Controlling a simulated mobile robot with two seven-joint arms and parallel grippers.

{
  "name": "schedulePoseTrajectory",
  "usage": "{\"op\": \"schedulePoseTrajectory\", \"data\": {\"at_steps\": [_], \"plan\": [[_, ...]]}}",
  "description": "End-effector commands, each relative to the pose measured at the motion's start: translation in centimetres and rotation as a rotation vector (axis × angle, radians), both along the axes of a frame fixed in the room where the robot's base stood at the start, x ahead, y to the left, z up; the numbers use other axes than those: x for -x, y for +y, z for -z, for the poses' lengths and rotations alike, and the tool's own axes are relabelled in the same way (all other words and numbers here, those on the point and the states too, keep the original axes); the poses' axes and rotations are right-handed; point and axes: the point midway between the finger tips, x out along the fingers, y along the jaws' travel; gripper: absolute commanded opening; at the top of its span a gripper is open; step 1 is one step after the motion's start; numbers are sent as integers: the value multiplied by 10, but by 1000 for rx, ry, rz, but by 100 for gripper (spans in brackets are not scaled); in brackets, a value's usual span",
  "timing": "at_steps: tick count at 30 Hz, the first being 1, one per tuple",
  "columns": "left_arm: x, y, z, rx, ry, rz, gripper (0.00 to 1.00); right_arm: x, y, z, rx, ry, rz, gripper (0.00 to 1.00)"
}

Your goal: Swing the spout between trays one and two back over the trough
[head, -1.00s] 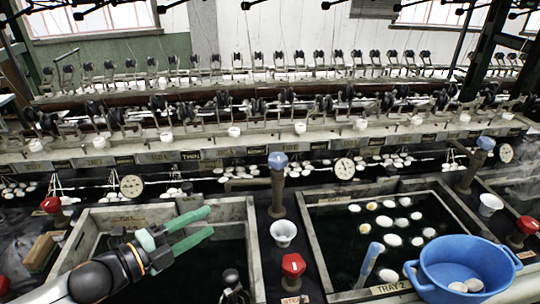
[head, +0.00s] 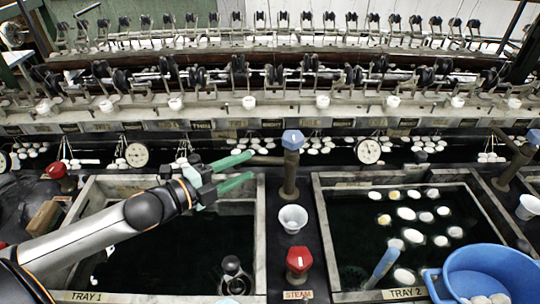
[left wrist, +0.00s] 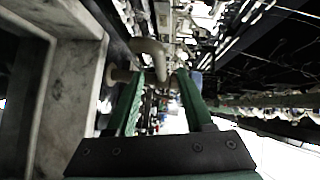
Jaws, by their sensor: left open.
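The spout is a brown pipe with a blue cap (head: 291,140), standing between tray one (head: 262,225) and tray two (head: 322,215). In the left wrist view the bent pipe (left wrist: 150,50) shows between and beyond the fingertips (left wrist: 160,82); contact cannot be told. The trough (head: 330,152) is the dark band behind the trays. My right gripper is not in view.
A white cup (head: 292,218) and a red steam valve (head: 299,260) stand in front of the spout post. A blue basin (head: 490,262) sits at tray two's front right. White cocoons (head: 405,213) float in tray two. A second capped spout (head: 520,155) stands at right.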

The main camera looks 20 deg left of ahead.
Motion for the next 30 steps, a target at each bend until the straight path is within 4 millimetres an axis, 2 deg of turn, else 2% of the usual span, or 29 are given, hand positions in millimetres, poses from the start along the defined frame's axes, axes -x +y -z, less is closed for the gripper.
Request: {"op": "schedulePoseTrajectory", "data": {"at_steps": [21, 30], "plan": [[-66, -30, 9, 0, -1, -1, 52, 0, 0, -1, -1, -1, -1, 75], [-75, -36, 12, -2, 1, 1, 52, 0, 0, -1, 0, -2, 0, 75]]}}
